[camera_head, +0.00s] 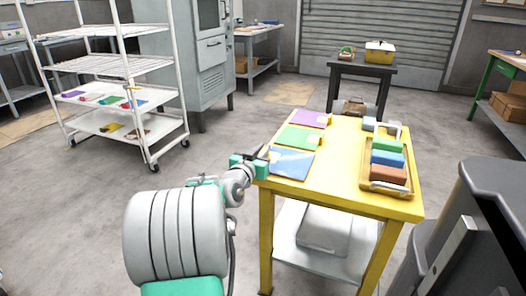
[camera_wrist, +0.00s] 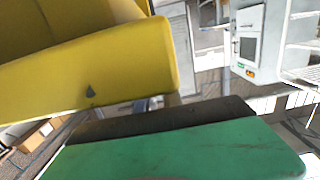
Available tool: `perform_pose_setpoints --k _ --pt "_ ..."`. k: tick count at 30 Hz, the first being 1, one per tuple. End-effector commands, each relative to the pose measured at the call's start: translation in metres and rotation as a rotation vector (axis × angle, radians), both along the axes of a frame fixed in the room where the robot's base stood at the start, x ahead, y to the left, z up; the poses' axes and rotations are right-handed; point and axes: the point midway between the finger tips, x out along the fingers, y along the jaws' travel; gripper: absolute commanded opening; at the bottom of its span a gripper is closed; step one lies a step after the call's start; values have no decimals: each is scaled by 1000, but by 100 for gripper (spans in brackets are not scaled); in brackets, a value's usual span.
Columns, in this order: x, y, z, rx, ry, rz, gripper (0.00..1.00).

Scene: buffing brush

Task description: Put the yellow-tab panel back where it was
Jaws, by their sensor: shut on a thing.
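A blue panel (camera_head: 291,163) lies flat at the near left of the yellow table (camera_head: 335,170). A green panel (camera_head: 298,137) and a purple panel (camera_head: 309,118) lie behind it in a row, each with a small yellowish tab at its right. My gripper (camera_head: 262,153) is at the table's left edge, against the blue panel's left end, and looks shut on it. The grip itself is hidden. In the wrist view my green and black gripper part fills the bottom, with the yellow table (camera_wrist: 100,70) close beside it. I cannot make out a tab at the grip.
A tray (camera_head: 390,187) with green, blue and brown blocks stands on the table's right side. A wire shelf rack (camera_head: 95,67) with several coloured pieces stands at the left. A dark small table (camera_head: 362,69) stands behind. The floor between is clear.

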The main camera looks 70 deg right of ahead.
Motion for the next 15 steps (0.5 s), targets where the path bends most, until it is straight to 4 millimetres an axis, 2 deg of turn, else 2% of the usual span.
perform_pose_setpoints --k 1,2,9,15 --pt "0 0 -3 0 0 0 0" --pt "0 0 -3 0 0 0 11" --pt "0 0 -2 0 0 0 31" --pt "0 0 -2 1 0 0 32"
